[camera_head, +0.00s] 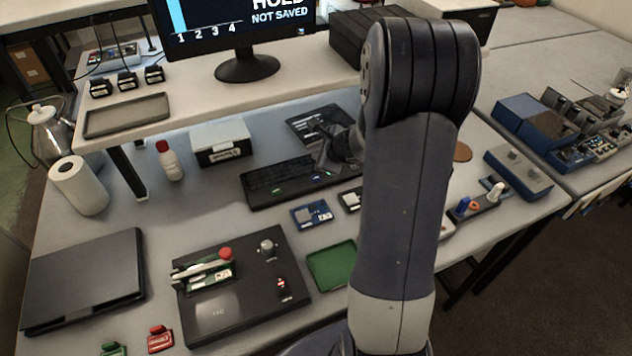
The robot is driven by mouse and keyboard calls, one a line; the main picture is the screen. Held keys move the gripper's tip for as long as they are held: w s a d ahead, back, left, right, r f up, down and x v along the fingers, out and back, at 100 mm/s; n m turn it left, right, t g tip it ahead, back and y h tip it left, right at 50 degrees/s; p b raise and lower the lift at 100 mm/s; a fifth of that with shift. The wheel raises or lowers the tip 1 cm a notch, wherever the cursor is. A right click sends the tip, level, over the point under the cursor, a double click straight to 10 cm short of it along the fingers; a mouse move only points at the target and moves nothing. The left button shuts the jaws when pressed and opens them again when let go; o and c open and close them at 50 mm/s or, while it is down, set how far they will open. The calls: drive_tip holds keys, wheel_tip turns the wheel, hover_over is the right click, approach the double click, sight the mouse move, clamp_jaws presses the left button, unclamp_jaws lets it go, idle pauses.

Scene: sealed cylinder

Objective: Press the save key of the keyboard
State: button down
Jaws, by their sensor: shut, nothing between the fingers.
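The black keyboard (262,178) lies on the grey bench in the middle of the head view. It has a few lit keys along its front: a green one near the left and a blue-green one further right. I cannot read which is the save key. My gripper (322,162) is shut and empty, pointing down at or just over the right part of the keyboard; I cannot tell whether it touches a key. My arm hides the keyboard's right end. The monitor (235,30) on the shelf reads "HOLD", "NOT SAVED", with bars numbered 1 to 4.
A black panel (312,124) lies behind the keyboard. A white box (222,142) and a bottle (170,160) stand left. A blue card (311,214), green tray (332,266) and black control box with red knob (240,300) lie in front. My arm hides part of the bench.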

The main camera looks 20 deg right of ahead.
sight(319, 180)
drive_tip(key=shift+f+b, duration=2.4)
drive_tip(key=shift+f, duration=0.55)
drive_tip(key=shift+f+b, duration=0.4)
drive_tip(key=shift+b, duration=0.15)
drive_tip(key=shift+f+b, duration=0.4)
drive_tip(key=shift+b, duration=0.05)
drive_tip(key=shift+r, duration=0.1)
drive_tip(key=shift+r+p, duration=0.65)
drive_tip(key=shift+r, duration=0.05)
drive_tip(key=shift+r+p, duration=2.1)
drive_tip(key=shift+r, duration=0.45)
drive_tip(key=shift+f, duration=0.15)
